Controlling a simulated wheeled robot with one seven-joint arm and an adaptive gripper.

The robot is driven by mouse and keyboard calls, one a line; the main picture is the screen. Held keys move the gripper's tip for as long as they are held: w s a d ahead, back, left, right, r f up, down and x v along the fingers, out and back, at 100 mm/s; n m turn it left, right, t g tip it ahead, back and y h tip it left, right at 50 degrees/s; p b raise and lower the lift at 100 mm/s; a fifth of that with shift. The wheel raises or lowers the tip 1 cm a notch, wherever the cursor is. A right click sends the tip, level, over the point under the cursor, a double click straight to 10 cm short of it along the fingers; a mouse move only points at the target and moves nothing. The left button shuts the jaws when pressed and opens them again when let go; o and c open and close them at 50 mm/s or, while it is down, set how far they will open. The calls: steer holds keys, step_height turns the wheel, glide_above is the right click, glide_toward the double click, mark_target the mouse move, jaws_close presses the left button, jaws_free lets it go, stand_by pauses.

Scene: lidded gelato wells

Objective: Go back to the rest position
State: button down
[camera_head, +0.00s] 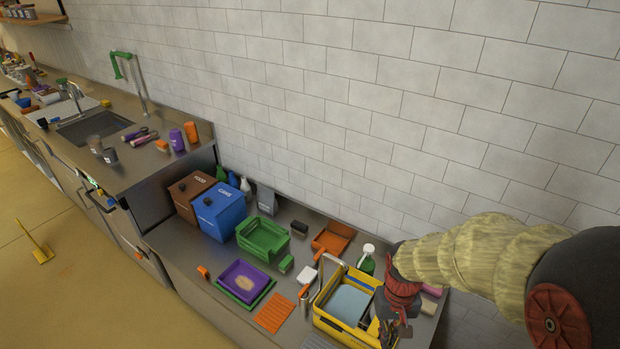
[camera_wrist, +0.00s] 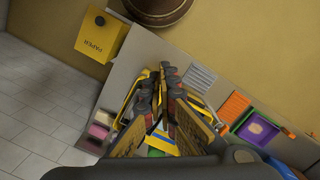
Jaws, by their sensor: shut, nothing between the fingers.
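My gripper (camera_head: 394,332) hangs low at the bottom right of the head view, at the end of my sleeved arm. It is over or beside the right end of a yellow caddy (camera_head: 332,322) that holds a light blue item (camera_head: 348,304). In the wrist view my gripper (camera_wrist: 168,72) points away from the camera, its fingers close together at the tips with nothing seen between them. Parts of the yellow caddy show around and behind the fingers there. Whether the gripper touches the caddy I cannot tell.
A green spray bottle (camera_head: 366,262) stands just behind the caddy, near my arm. Green bin (camera_head: 262,238), purple tray (camera_head: 243,280) and orange mat (camera_head: 274,312) lie left. Brown and blue boxes (camera_head: 218,210) stand farther left. A yellow paper bin (camera_wrist: 102,36) stands beyond the counter's edge.

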steer(key=s+r+t+b, duration=0.1)
steer(key=s+r+t, duration=0.2)
steer(key=r, duration=0.7)
steer(key=s+r+t+b, duration=0.2)
steer(key=s+r, duration=0.3)
steer(key=r, duration=0.5)
steer(key=shift+s+r+t+b, duration=0.2)
steer(key=shift+t+b, duration=0.1)
steer(key=shift+t, duration=0.6)
steer(key=c, duration=2.5)
jaws_free()
steer(key=shift+c, duration=0.2)
